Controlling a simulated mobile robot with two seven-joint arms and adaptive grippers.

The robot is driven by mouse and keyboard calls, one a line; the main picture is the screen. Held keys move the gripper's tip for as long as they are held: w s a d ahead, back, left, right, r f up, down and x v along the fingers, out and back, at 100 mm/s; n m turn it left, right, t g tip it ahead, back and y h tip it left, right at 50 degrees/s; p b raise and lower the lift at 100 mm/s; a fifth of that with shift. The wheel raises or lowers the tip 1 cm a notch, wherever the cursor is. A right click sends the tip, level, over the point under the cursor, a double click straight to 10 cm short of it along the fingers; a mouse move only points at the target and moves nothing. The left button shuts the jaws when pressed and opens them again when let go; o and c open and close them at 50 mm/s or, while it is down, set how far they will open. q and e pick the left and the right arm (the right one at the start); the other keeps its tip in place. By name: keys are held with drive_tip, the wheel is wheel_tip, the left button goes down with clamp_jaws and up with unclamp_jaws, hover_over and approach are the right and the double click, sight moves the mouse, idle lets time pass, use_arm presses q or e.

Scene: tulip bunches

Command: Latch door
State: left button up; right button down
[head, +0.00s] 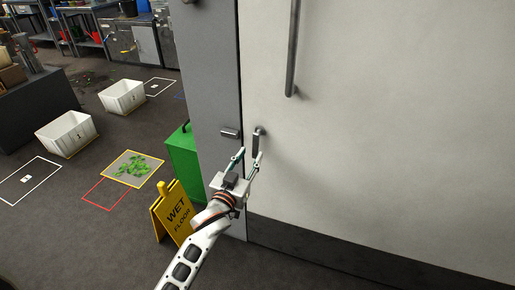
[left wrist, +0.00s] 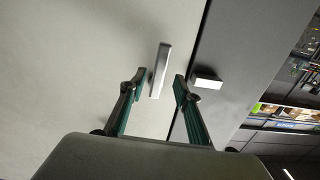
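The large pale door (head: 385,130) stands against the grey frame (head: 210,70), with a narrow dark seam between them. A small metal latch lever (head: 257,142) hangs downward on the door near this seam; it also shows in the left wrist view (left wrist: 160,70). A short metal catch (head: 231,133) sits on the frame, left of the lever, apart from it; the left wrist view shows it at right (left wrist: 207,79). My left gripper (head: 247,159) is open at the lever. In the left wrist view the lever shows between its fingertips (left wrist: 160,82); I cannot tell whether they touch it. My right gripper is not in view.
A long vertical bar handle (head: 292,50) is above the lever. A green box (head: 184,158) and a yellow wet floor sign (head: 173,212) stand left of my left arm. White bins (head: 66,134) and floor markings lie farther left. A dark kick plate (head: 340,250) runs along the door bottom.

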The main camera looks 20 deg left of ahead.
sight(255, 148)
use_arm(q)
drive_tip(key=w, duration=0.4)
drive_tip(key=shift+d+f+b, duration=0.1)
drive_tip(key=shift+f+b, duration=0.1)
drive_tip(key=shift+b, duration=0.15)
drive_tip(key=shift+w+r, duration=0.15)
drive_tip(key=shift+w, duration=0.7)
clamp_jaws()
